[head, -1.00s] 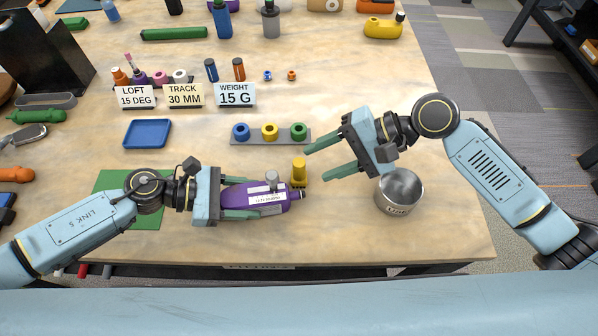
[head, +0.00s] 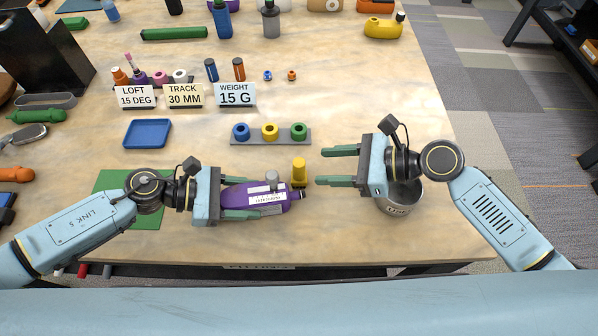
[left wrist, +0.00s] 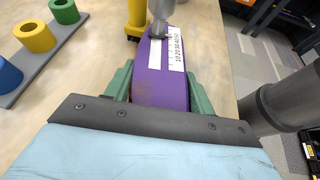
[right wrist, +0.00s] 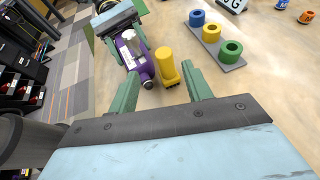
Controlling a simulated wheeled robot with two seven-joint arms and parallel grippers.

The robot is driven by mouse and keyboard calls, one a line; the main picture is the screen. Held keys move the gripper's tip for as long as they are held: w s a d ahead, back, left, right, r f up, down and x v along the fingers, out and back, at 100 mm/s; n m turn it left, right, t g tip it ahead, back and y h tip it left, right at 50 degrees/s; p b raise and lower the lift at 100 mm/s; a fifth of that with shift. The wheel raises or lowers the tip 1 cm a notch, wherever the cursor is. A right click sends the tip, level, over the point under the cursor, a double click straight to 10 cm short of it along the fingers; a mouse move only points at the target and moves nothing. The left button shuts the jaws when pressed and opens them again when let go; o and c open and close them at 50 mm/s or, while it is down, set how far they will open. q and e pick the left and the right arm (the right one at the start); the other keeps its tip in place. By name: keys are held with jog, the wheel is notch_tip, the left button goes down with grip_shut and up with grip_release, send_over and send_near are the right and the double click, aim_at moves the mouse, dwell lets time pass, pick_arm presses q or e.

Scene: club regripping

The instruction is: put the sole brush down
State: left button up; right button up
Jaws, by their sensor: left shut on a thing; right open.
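A yellow brush-like piece (head: 299,170) stands upright on the table, with a round handle on a wider base. I take it for the sole brush. It also shows in the right wrist view (right wrist: 166,65) and, partly, in the left wrist view (left wrist: 137,22). My left gripper (head: 258,198) is shut on a purple club head (head: 236,197) with a white marked label and a grey stub. The brush stands close beside the head's far end; whether they touch I cannot tell. My right gripper (head: 338,166) is open and empty, right of the brush, its fingers pointing towards it.
A grey rack (head: 285,140) with blue, yellow and green rings lies behind the brush. A metal bowl (head: 402,208) is partly under my right gripper. A blue tray (head: 147,133), a green mat (head: 112,182) and sign cards (head: 234,94) are further left. The table front centre is clear.

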aim_at(304, 163)
jog(key=shift+x, duration=0.9)
jog(key=x, duration=0.4)
jog(key=shift+w+r, duration=0.1)
jog(key=shift+w, duration=0.25)
jog(key=shift+w+a+f, duration=0.1)
jog(key=shift+a+f, duration=0.15)
jog(key=shift+a, duration=0.3)
grip_shut()
